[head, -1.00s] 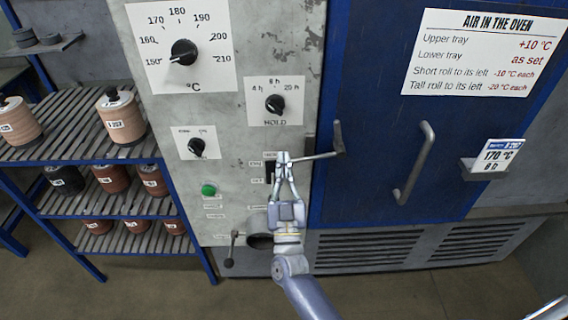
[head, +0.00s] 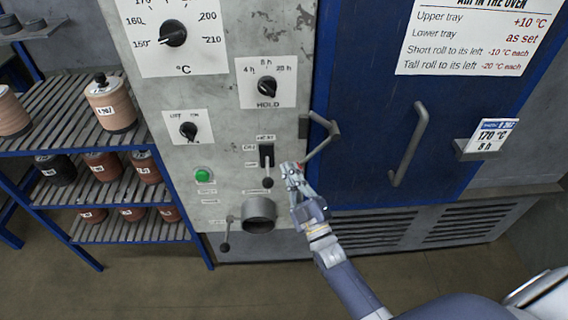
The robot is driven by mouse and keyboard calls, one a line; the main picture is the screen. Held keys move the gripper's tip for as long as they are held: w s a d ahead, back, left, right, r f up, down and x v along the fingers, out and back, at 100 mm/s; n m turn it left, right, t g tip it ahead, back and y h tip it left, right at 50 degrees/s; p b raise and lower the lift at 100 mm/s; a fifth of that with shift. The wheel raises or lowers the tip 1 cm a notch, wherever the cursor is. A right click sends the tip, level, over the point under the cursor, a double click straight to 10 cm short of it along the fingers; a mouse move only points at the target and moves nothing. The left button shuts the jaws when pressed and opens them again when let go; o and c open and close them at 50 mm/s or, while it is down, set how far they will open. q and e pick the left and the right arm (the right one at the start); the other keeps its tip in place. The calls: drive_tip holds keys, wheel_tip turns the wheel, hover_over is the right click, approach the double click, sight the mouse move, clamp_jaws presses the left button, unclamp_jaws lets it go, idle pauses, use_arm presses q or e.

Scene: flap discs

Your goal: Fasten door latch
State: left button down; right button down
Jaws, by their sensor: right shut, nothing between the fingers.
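The door latch (head: 322,146) is a grey crank lever pivoting at the left edge of the blue oven door (head: 372,120). Its short arm points up and left, across the gap to the grey catch (head: 303,126) on the control panel's edge. I cannot tell how deeply it sits there. Its long handle slants down and left. My right gripper (head: 288,168) is shut and empty, just below and left of the handle's lower end. Whether it touches the handle I cannot tell. My left gripper is not in view.
The control panel (head: 220,110) has dials, a black switch (head: 267,157), a green button (head: 203,175) and a round port (head: 258,212) close to the gripper. A door handle (head: 410,145) and card holder (head: 480,150) stick out at right. A blue shelf rack (head: 100,232) stands left.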

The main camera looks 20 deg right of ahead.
drive_tip(key=s+d+f+n+g+y+p, duration=0.2)
drive_tip(key=d+f+n+g, duration=0.2)
drive_tip(key=d+n, duration=0.4)
drive_tip(key=shift+s+f+n+y, duration=0.15)
drive_tip(key=shift+f+n+y, duration=0.2)
drive_tip(key=shift+n, duration=0.25)
drive_tip(key=shift+d, duration=0.1)
